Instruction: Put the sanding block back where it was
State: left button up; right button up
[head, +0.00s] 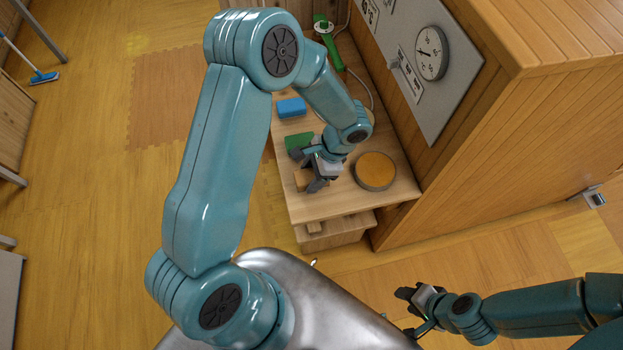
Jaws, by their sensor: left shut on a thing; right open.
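My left gripper (309,172) is low over the near part of the wooden shelf top. It is shut on a small tan block (301,180), which looks like the sanding block. The fingers hide part of the block, and I cannot tell whether it touches the surface. My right gripper (407,312) is open and empty at the lower right, over the floor and away from the shelf.
On the shelf top (340,207) are a round orange-topped disc (375,169), a green block (298,141), a blue block (291,107) and a green tool (329,42). A wooden wall with a dial (432,52) borders it on the right. A drawer (335,231) is below.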

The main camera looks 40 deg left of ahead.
pick_arm(q)
jog(key=shift+f, duration=1.75)
jog(key=shift+f, duration=0.1)
jog(key=o, duration=0.9)
jog(key=shift+o, duration=0.2)
jog(key=v, duration=1.2)
jog(key=shift+b, duration=0.4)
jog(key=shift+s, duration=0.1)
